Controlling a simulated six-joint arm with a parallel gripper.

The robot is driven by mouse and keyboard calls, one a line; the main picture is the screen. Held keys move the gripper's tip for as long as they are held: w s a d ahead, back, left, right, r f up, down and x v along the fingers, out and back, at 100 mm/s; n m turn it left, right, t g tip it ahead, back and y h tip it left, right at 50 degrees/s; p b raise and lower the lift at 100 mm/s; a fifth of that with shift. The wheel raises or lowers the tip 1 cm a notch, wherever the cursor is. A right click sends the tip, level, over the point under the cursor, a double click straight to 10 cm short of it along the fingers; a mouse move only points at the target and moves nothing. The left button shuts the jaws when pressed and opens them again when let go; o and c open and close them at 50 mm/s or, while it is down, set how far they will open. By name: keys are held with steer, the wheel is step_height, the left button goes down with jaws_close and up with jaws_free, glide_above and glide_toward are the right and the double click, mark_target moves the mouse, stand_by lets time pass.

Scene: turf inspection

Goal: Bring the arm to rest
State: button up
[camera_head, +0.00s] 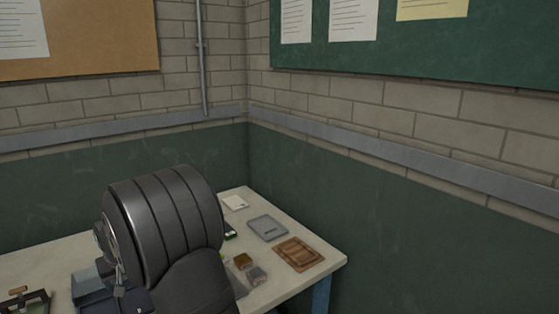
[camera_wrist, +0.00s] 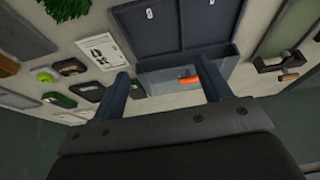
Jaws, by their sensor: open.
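My gripper (camera_wrist: 164,88) shows in the wrist view with its two dark fingers spread apart and nothing between them. It is open and faces the worktable (camera_wrist: 95,42) from above. Beyond the fingertips lies a dark grey case (camera_wrist: 170,30) with a paler compartment holding an orange object (camera_wrist: 189,80). In the head view, a dark rounded part of my arm stands in front of the table (camera_head: 315,272) and hides much of its middle. My gripper's fingers cannot be seen there.
The table holds a brown wooden tray (camera_head: 298,254), a grey tray (camera_head: 267,227), a white card (camera_head: 235,202) and small blocks. A clamp-like tool (camera_head: 22,299) lies at the left. Brick walls with a grey rail (camera_head: 400,155) close off the corner behind.

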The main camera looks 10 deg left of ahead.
steer(key=s+a+f, duration=0.1)
steer(key=a+f, duration=0.1)
steer(key=a, duration=0.1)
steer(key=s+a+f, duration=0.1)
steer(key=a+f, duration=0.2)
steer(key=a, duration=0.1)
steer(key=s+a+f, duration=0.1)
steer(key=a+f, duration=0.2)
steer(key=shift+s+a, duration=0.2)
steer(key=shift+f, duration=0.75)
steer(key=o, duration=0.7)
steer(key=shift+c, duration=0.2)
steer(key=w+d+r+m+g+h, duration=0.2)
steer(key=w+d+r+m, duration=0.1)
steer(key=d+r+m, duration=0.75)
steer(key=w+d+r+m+g+h, duration=0.1)
steer(key=w+d+r+m, duration=0.2)
steer(key=d+r+m, duration=0.7)
steer(key=shift+n, duration=0.95)
steer(key=d+f, duration=0.1)
steer(key=f, duration=0.8)
steer(key=d+f, duration=0.1)
steer(key=f, duration=0.4)
steer(key=shift+w+d+f, duration=0.15)
steer(key=shift+d+f, duration=0.15)
steer(key=shift+f, duration=0.05)
